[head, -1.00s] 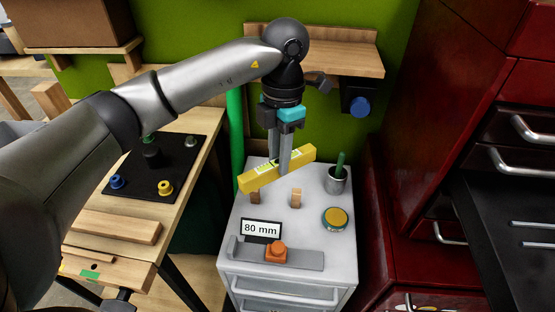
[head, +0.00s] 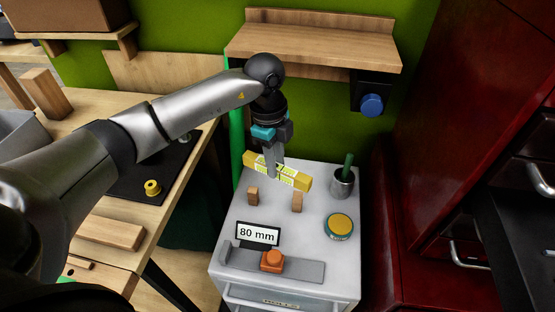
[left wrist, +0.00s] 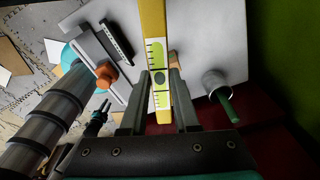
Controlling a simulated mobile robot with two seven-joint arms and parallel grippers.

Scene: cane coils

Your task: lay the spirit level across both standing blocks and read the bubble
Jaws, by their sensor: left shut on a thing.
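My left gripper (head: 279,176) is shut on the yellow spirit level (head: 302,181), near its middle. In the head view the level slopes down to the right, behind and apparently above the two standing blocks. The left block (head: 253,196) and the right block (head: 297,203) are small, wooden and upright on the grey cabinet top (head: 316,222). In the left wrist view the level (left wrist: 153,25) runs between the fingers, its vial window (left wrist: 156,58) showing a dark round spot. I cannot read the bubble. A block (left wrist: 173,58) is partly hidden beside it. My right gripper is not identifiable.
A metal cup (head: 342,183) with a green stick and a yellow-topped round tin (head: 339,226) stand at the right. An "80 mm" sign (head: 258,234) and an orange piece (head: 272,261) on a grey bar are at the front. A wooden shelf (head: 312,45) overhangs the back.

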